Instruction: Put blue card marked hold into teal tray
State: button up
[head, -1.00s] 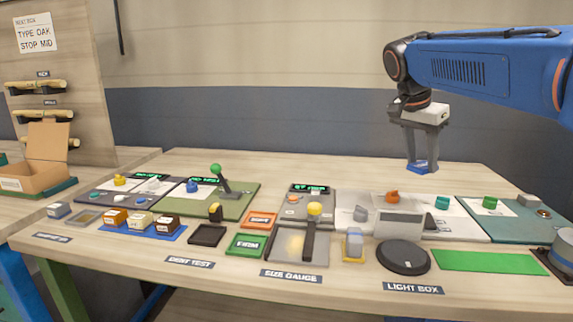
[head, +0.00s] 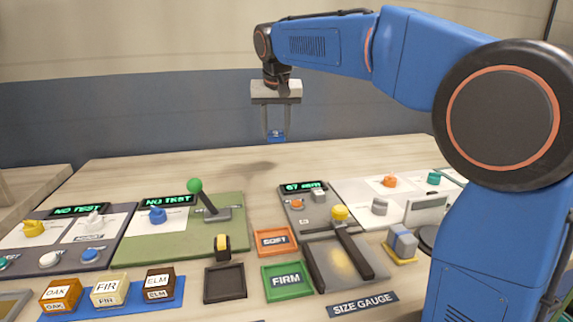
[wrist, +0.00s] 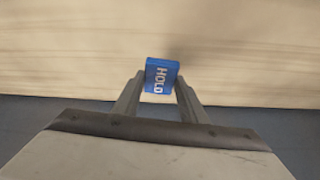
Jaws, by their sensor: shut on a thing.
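The blue card marked HOLD (wrist: 161,76) is between the fingertips of my gripper (wrist: 160,90) in the wrist view. In the head view, my gripper (head: 277,136) is shut on the blue card (head: 277,137), holding it in the air above the back of the table. I do not see a teal tray in the views now.
The wooden table (head: 330,155) is clear toward the back. On it stand an orange SOFT tray (head: 275,254), a green FIRM tray (head: 306,291), a dark empty tray (head: 225,298), a green-knobbed lever (head: 195,186), a yellow-knobbed lever (head: 339,213) and labelled blocks on a blue mat (head: 176,303).

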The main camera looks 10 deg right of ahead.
aim_at(272, 168)
jog(key=shift+w+a+n+y, duration=0.3)
jog(key=shift+w+a+n, duration=0.2)
jog(key=shift+n, duration=0.1)
jog(key=shift+f, duration=5.05)
jog(key=shift+f, duration=0.1)
jog(key=o, duration=1)
